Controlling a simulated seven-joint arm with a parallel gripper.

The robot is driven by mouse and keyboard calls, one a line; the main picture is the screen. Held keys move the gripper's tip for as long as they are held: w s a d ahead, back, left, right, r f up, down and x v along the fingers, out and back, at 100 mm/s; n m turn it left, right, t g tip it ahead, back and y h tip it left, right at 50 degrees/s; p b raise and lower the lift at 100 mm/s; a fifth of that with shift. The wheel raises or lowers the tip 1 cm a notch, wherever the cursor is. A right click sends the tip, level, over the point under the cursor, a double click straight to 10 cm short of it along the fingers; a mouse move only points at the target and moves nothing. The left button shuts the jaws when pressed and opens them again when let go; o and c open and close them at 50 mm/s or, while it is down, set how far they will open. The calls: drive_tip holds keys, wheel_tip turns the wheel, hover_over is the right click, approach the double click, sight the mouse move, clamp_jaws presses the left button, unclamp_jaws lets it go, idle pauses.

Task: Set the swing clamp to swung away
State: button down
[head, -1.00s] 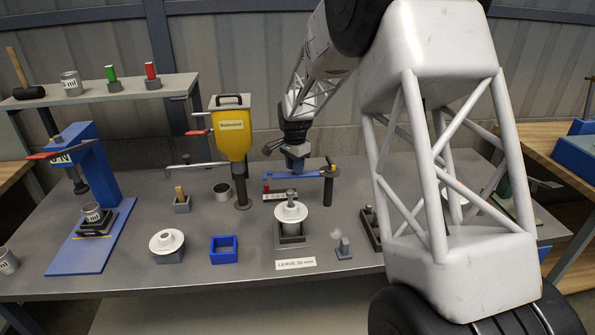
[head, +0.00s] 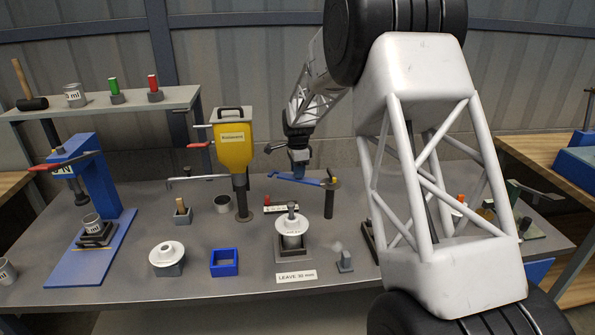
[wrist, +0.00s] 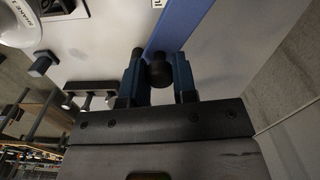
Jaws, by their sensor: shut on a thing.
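The swing clamp is a blue arm (head: 313,181) on a dark upright post (head: 328,203), behind the white insulator stack (head: 291,228). The arm points left and slightly back from the post, so its free end lies behind the stack, not over it. My gripper (head: 299,172) is over the middle of the blue arm. In the wrist view, my gripper's two blue fingers (wrist: 159,82) are closed around a dark round knob (wrist: 158,71) beside the blue arm (wrist: 183,25). The knob's lower part is hidden.
A yellow machine (head: 232,150) stands just left of the clamp. A blue square frame (head: 224,262), another white insulator (head: 167,255) and a "LEAVE" label (head: 296,276) are in front. A blue press (head: 103,180) is at the left. My arm hides part of the bench's right side.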

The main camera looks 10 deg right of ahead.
drive_tip(key=c, duration=0.9)
unclamp_jaws()
drive_tip(key=shift+r, duration=0.15)
drive_tip(key=shift+r, duration=3.8)
drive_tip(key=shift+s, duration=0.1)
